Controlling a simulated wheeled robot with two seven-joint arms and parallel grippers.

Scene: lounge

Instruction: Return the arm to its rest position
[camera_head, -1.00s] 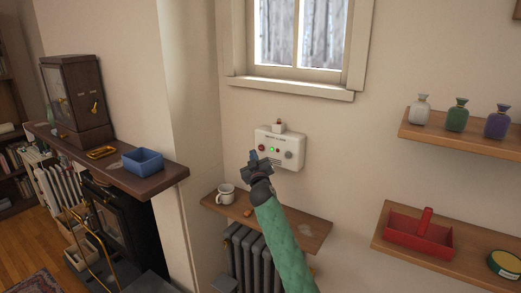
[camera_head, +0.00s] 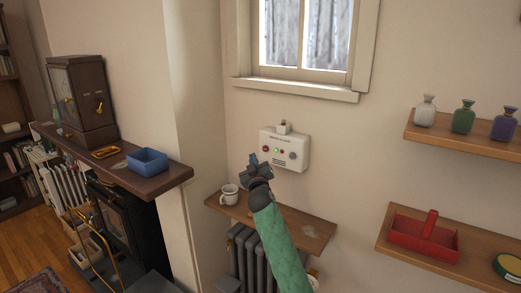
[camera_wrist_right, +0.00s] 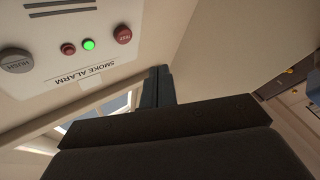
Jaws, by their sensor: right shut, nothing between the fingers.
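My right gripper (camera_head: 252,160) is shut and empty. In the head view it appears just left of and below the white alarm box (camera_head: 284,150) on the wall, and its green-sleeved arm (camera_head: 283,250) comes up from the bottom. In the right wrist view the shut fingers (camera_wrist_right: 156,85) point up the picture, with clear space between them and the alarm box (camera_wrist_right: 75,60). That box reads "SMOKE ALARM" upside down and has a lit green light (camera_wrist_right: 89,44), red buttons and a grey knob. My left gripper is not in view.
Below the alarm, a wooden shelf (camera_head: 312,232) over a radiator holds a white mug (camera_head: 229,194). At left, a mantel (camera_head: 165,181) bears a blue box (camera_head: 147,160) and a clock (camera_head: 82,100). At right, shelves hold bottles (camera_head: 463,116) and a red caddy (camera_head: 424,238).

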